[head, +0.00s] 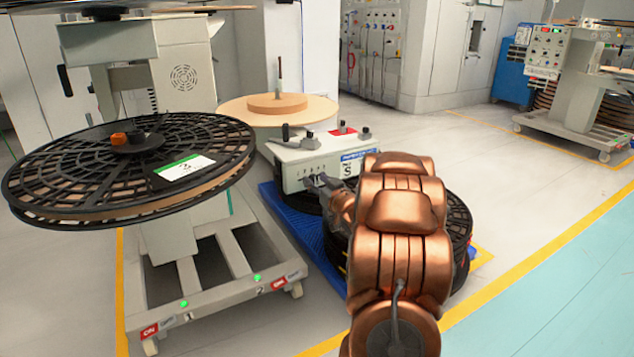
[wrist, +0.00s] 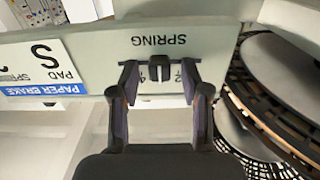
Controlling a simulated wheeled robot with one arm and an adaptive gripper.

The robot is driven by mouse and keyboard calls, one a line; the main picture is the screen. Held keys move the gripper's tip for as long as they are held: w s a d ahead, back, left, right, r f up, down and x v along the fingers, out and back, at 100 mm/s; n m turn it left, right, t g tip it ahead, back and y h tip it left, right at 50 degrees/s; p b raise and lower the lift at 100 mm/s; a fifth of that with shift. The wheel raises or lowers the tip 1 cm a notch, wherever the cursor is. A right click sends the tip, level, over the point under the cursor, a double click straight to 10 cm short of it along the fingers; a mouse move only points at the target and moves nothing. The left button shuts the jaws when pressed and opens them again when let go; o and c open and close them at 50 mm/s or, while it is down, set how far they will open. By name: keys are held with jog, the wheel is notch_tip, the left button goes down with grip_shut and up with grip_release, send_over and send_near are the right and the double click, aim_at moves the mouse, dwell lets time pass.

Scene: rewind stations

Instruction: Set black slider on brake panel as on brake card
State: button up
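The brake panel (head: 300,173) is a pale grey box front in the head view. In the wrist view the panel (wrist: 205,45) appears upside down, with the word SPRING and a row of numbers. My gripper (wrist: 159,80) is open, one finger on each side of the slider, with gaps on both sides. In the head view my gripper (head: 318,182) is at the panel front. The brake card (wrist: 40,65) reads PAPER BRAKE, PAD S; its spring line is cut off.
A large black reel (head: 90,165) with a white and green card (head: 183,167) stands at left on a wheeled stand. Black reels lie on a blue pallet (head: 290,225) under the panel. Black knobs (head: 308,140) stand on top of the panel box. Open floor lies at right.

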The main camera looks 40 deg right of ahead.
jog(key=v, duration=1.2)
dwell(0.6)
